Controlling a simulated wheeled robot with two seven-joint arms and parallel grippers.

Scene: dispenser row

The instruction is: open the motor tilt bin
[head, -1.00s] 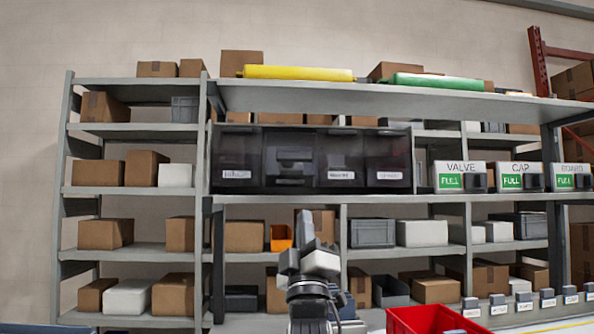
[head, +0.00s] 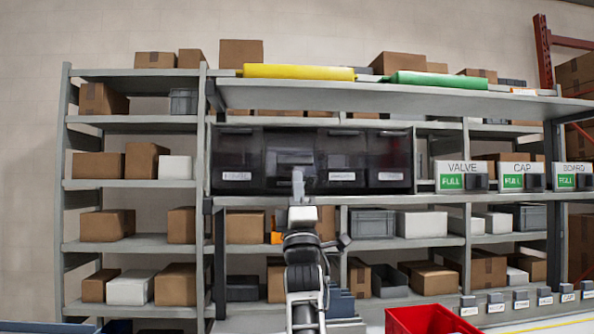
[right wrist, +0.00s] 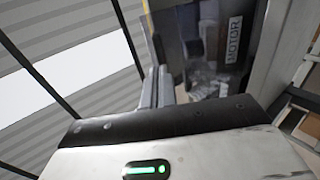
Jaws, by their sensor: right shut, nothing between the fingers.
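A row of dark, see-through tilt bins stands on the middle shelf in the head view, their small white labels too blurred to read surely. In the right wrist view a bin labelled MOTOR (right wrist: 217,75) is just right of my fingers, with grey things showing inside. My right gripper (head: 298,182) is shut and empty, fingers pointing up, in front of the lower part of the second bin from the left (head: 291,150). Its fingers also show in the right wrist view (right wrist: 157,75). I cannot tell whether they touch the bin. My left gripper is out of view.
White bins labelled VALVE (head: 462,175), CAP (head: 521,176) and BOARD stand to the right. A shelf board (head: 400,97) with yellow (head: 298,72) and green rolls is above the tilt bins. A red crate (head: 425,320) is at the bottom right.

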